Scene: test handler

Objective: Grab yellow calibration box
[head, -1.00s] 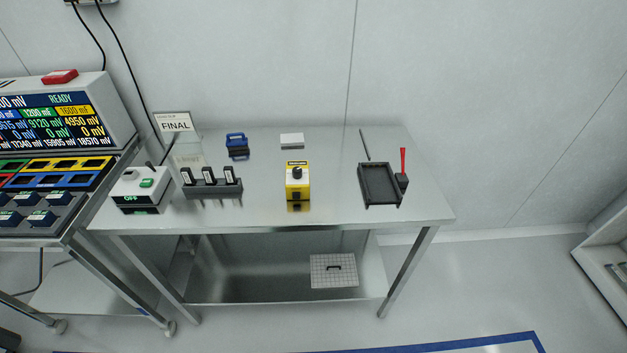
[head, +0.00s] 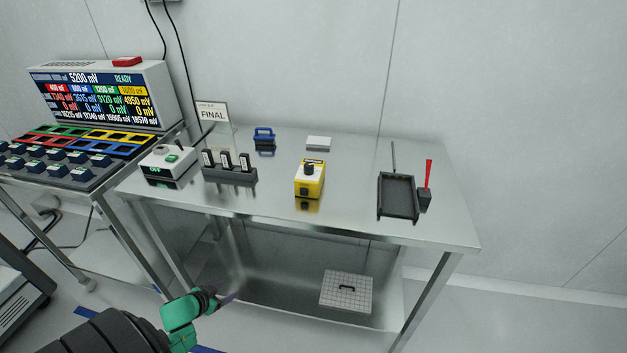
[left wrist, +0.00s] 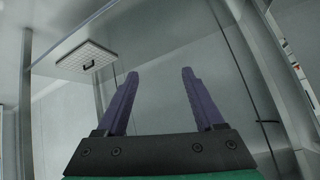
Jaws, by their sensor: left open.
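The yellow calibration box (head: 309,181) stands on the steel table, near the middle of its front half. It is yellow with a black knob on top and white parts. My left gripper (head: 229,299) is low in front of the table, below the tabletop and apart from the box. In the left wrist view its two purple fingers (left wrist: 158,98) are spread with nothing between them. The box does not show in the left wrist view. My right gripper is not in view.
The steel table (head: 270,205) also holds a black tray (head: 398,198), a dark rack (head: 230,173), a white switch box (head: 168,163), a blue-handled item (head: 264,138) and a white block (head: 318,143). A gridded panel (head: 345,291) lies on the lower shelf. A test console (head: 105,95) stands left.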

